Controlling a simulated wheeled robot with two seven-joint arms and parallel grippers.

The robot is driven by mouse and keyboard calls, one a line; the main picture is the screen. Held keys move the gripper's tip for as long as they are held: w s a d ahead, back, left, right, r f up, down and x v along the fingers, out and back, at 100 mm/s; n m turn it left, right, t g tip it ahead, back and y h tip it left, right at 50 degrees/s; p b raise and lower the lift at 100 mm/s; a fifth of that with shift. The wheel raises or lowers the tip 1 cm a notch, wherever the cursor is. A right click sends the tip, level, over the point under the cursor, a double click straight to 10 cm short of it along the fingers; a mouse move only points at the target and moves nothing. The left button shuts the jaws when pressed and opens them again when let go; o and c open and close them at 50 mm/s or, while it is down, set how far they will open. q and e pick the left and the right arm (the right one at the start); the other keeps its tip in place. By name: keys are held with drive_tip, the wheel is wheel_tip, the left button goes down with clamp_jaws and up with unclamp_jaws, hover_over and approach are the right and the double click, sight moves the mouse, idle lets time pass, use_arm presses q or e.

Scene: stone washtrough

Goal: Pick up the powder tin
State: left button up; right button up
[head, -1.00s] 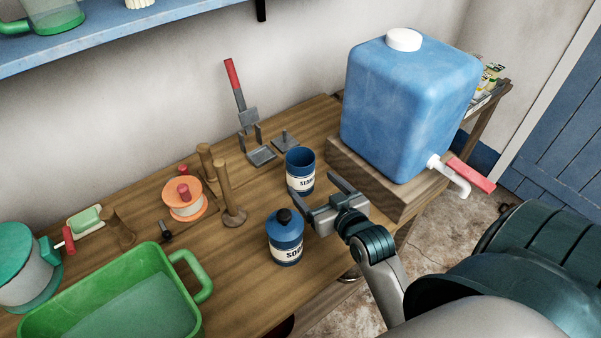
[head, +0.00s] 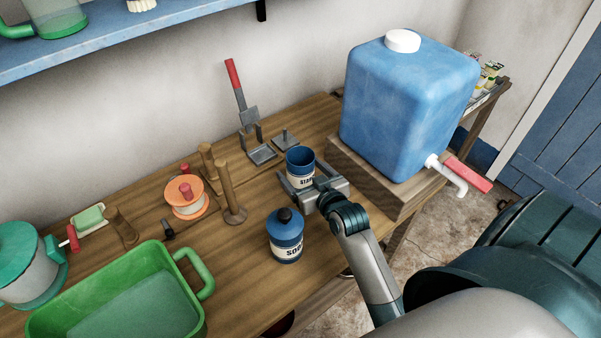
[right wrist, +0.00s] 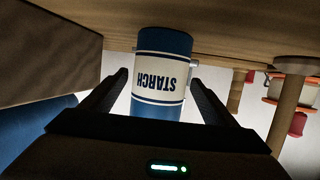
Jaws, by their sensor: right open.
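The powder tin (head: 300,168) is a blue, open-topped tin with a white band reading STARCH. It stands upright on the wooden table beside the stand of the blue water container. My right gripper (head: 299,172) is open and low over the table, with its fingers reaching along both sides of the tin. In the right wrist view the tin (right wrist: 162,72) appears upside down between the two fingertips (right wrist: 159,79), with a visible gap on each side. My left gripper is not in view.
A blue SOAP bottle (head: 286,238) stands close in front of my right gripper. The blue water container (head: 410,110) on its wooden stand (head: 398,198) is just right. Wooden pegs (head: 231,195), an orange spool (head: 187,207) and a green basin (head: 190,318) are left.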

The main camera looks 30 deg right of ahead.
sight(295, 163)
drive_tip(key=shift+w+d+r, duration=0.1)
drive_tip(key=shift+w, duration=0.4)
drive_tip(key=p+x, duration=0.1)
drive_tip(key=x, duration=0.2)
drive_tip(key=shift+r, duration=0.1)
drive_tip(key=shift+w+f+p, duration=0.2)
drive_tip(key=shift+w+p, duration=0.1)
drive_tip(key=shift+w, duration=0.15)
drive_tip(key=c, duration=1.2)
